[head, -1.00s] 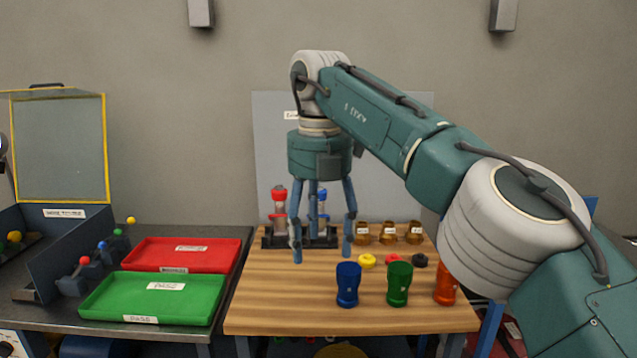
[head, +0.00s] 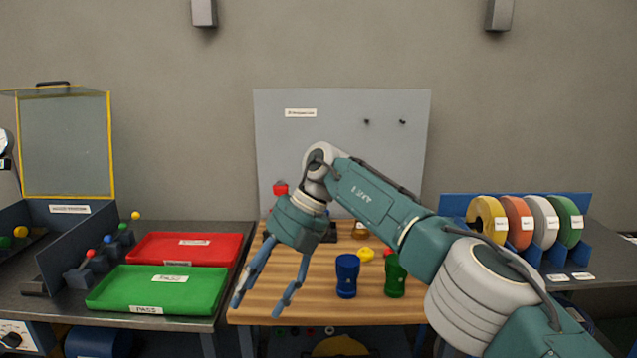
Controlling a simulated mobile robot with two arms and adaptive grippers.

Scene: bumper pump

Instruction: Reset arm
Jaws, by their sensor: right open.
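My right gripper (head: 257,291) hangs over the left front part of the wooden table (head: 408,314), fingers spread and empty, pointing down and to the left. Its arm crosses the table from the lower right. A blue cup (head: 347,276) stands to the right of the gripper, apart from it. My left gripper is not in view.
A red tray (head: 235,258) and a green tray (head: 120,301) lie on the dark bench at left. A blue rack of coloured spools (head: 485,222) stands at right. A red-topped item (head: 280,188) is mostly hidden by my arm.

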